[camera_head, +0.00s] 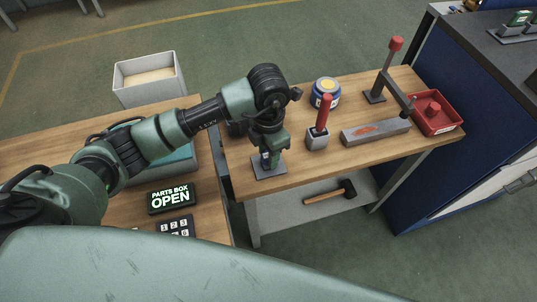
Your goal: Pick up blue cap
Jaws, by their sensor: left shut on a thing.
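My left gripper (267,158) points down over a small grey plate (270,173) near the left front of the right-hand wooden table. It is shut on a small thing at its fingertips. The fingers hide most of that thing; a small pale bluish patch shows there, and I cannot tell for sure that it is the blue cap. My right gripper is not in view.
A red-handled tool in a grey block (318,137), a grey bar (376,132), a red-topped stand (385,75) and a red tray (447,124) occupy the table. A hammer (331,192) lies on the shelf below. A "PARTS BOX OPEN" display (171,197) is at left.

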